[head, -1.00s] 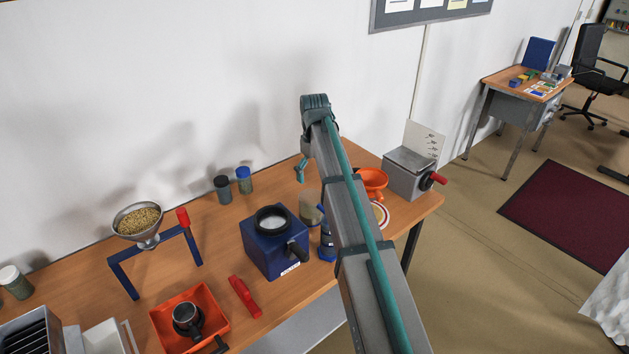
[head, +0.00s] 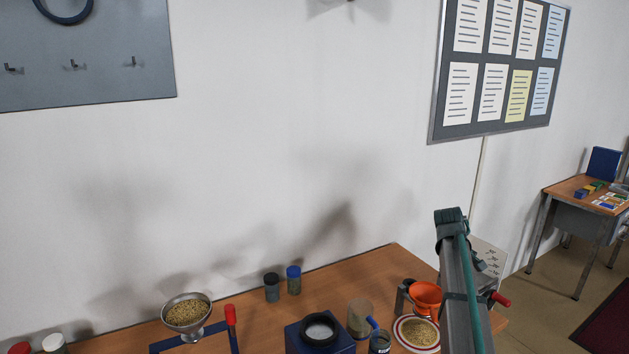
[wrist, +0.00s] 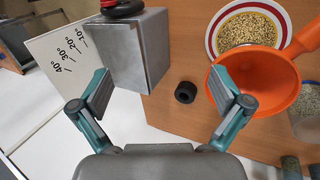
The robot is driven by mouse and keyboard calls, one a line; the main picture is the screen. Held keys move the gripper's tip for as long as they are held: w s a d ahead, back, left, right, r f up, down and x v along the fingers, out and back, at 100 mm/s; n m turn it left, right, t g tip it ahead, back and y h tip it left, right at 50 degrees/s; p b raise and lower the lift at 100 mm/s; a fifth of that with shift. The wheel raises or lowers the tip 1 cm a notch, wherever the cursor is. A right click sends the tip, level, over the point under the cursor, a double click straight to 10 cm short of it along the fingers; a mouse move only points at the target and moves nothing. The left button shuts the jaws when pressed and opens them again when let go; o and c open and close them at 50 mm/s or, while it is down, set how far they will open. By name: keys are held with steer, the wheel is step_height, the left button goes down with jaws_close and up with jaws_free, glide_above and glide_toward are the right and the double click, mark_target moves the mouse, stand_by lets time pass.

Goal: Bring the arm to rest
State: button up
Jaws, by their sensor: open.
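My gripper (wrist: 162,92) is open in the wrist view, with nothing between its two teal and grey fingers. It hangs above the wooden bench near a grey metal box (wrist: 138,52), which has an angle-marked plate (wrist: 75,50) beside it. An orange funnel (wrist: 255,80) lies by the right finger in the picture; I cannot tell whether they touch. In the head view my arm rises at the right, in front of the grey box, and hides most of the gripper.
A red-rimmed plate of grain (head: 401,340), the funnel (head: 427,294), jars (head: 294,280) and a blue device (head: 306,344) crowd the bench. A hopper of grain (head: 187,312) stands left. A small black ring (wrist: 185,92) lies below my gripper.

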steer(key=s+d+f+h, duration=0.1)
steer(key=s+d+f, duration=0.35)
steer(key=f, duration=0.35)
steer(key=s+d+f+g, duration=0.1)
steer(key=s+d+f, duration=0.2)
steer(key=s+f, duration=0.3)
steer(key=s+d+f+h, duration=0.1)
steer(key=s+d+f, duration=0.3)
steer(key=f, duration=0.5)
steer(key=s+a+f+m+g+y, duration=0.1)
steer(key=s+a+f+y, duration=0.1)
steer(key=s+a+f, duration=0.7)
steer(key=s+a+f+g+y, duration=0.2)
steer(key=s+a+f, duration=0.3)
steer(key=a+f, duration=0.7)
steer(key=s+a+f+m+g, duration=0.1)
steer(key=s+a+f, duration=0.1)
steer(key=s+a, duration=0.4)
steer(key=s+a+f+m+g+y, duration=0.1)
steer(key=s+a, duration=0.5)
steer(key=s, duration=0.7)
steer(key=s+a+f+m+g+y+b, duration=0.1)
steer(key=s+a+f, duration=0.3)
steer(key=s, duration=0.6)
steer(key=shift+a+f+m+g, duration=0.3)
steer(key=shift+a+m+g, duration=0.1)
steer(key=shift+a+g, duration=0.65)
steer(key=shift+a, duration=0.1)
